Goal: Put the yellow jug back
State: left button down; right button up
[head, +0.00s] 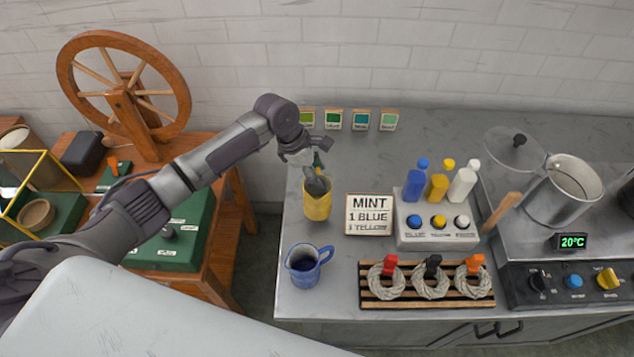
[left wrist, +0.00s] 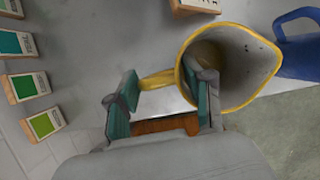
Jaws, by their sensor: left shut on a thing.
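The yellow jug (head: 317,206) is upright at the left part of the grey counter; I cannot tell whether its base touches the counter. My left gripper (head: 316,180) comes down over its rim from above and is shut on it. In the left wrist view the jug (left wrist: 238,85) shows its open grey inside and its yellow handle. The left gripper's fingers (left wrist: 165,105) lie on either side of the handle, one finger overlapping the jug's mouth. The blue jug (head: 303,268) stands in front of the yellow jug, and part of it shows in the left wrist view (left wrist: 302,45). My right gripper is not in view.
A slatted rack (head: 425,302) holds skeins. Colour cards (head: 348,120) line the back. A spinning wheel (head: 125,85) stands left.

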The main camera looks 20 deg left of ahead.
pick_arm(q)
jog(key=shift+f, duration=1.85)
jog(key=shift+f, duration=0.1)
jog(key=shift+c, duration=2.2)
grip_release()
jog(key=v, duration=1.2)
jog(key=shift+b, duration=0.3)
jog(key=shift+d, duration=0.1)
